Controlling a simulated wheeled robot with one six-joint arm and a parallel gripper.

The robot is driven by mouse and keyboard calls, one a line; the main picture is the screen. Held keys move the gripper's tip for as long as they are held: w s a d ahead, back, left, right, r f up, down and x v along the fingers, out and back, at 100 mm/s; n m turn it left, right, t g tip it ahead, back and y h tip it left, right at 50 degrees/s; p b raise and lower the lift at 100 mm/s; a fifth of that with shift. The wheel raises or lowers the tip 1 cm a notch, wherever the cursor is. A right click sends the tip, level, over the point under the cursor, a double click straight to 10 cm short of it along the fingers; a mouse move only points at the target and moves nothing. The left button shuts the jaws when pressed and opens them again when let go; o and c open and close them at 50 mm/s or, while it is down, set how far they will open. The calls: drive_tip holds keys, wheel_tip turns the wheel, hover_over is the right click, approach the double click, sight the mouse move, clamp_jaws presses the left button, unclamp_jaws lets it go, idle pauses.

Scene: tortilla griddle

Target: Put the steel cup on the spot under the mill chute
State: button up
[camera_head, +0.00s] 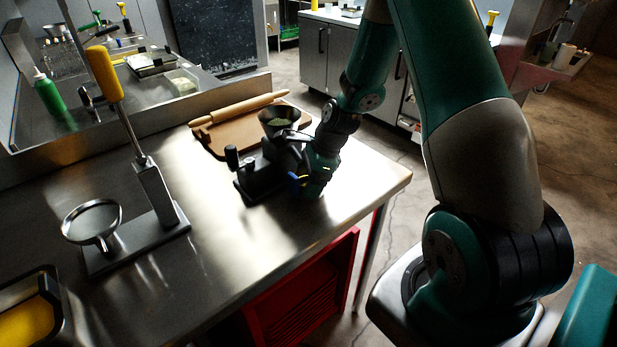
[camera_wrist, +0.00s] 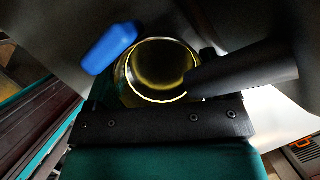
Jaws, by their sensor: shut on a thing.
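The steel cup (camera_wrist: 135,90) shows in the wrist view as a round, open vessel with a bright rim and a yellowish inside. My gripper (camera_head: 301,179) is shut on it, with a blue fingertip at the cup's left; the other finger is largely hidden. The dark mill (camera_head: 258,172) with a funnel hopper (camera_head: 280,117) stands on the steel counter, and my gripper is close against its right side. A dark tube (camera_wrist: 245,68), which looks like the mill chute, reaches over the cup's right rim. In the head view the cup and the spot under the chute are hidden.
A wooden board (camera_head: 222,140) with a rolling pin (camera_head: 240,107) lies behind the mill. A press (camera_head: 155,190) with a yellow handle and round plate stands at left on the steel counter (camera_head: 235,250). The counter in front of the mill is clear; its right edge is near my gripper.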

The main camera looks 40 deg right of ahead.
drive_tip(key=shift+f, duration=0.2)
drive_tip(key=o, duration=0.6)
drive_tip(key=shift+s, duration=0.1)
drive_tip(key=shift+o, duration=0.2)
drive_tip(key=v, duration=1.2)
drive_tip(key=s+a+r+n+g, duration=0.1)
drive_tip(key=s+a+r+n, duration=0.1)
drive_tip(key=a+r+n, duration=0.35)
drive_tip(key=s+a+r+n, duration=0.2)
drive_tip(key=a+n, duration=0.5)
drive_tip(key=a, duration=0.3)
drive_tip(key=s+a+r+n, duration=0.2)
drive_tip(key=s+a+n, duration=0.3)
drive_tip(key=s+n, duration=0.2)
drive_tip(key=s+a+r+n+g, duration=0.1)
drive_tip(key=s+a+r+n, duration=0.1)
drive_tip(key=s+a+n, duration=0.3)
drive_tip(key=s+n, duration=0.3)
drive_tip(key=n, duration=0.3)
drive_tip(key=shift+s+a, duration=0.3)
drive_tip(key=shift+a, duration=0.1)
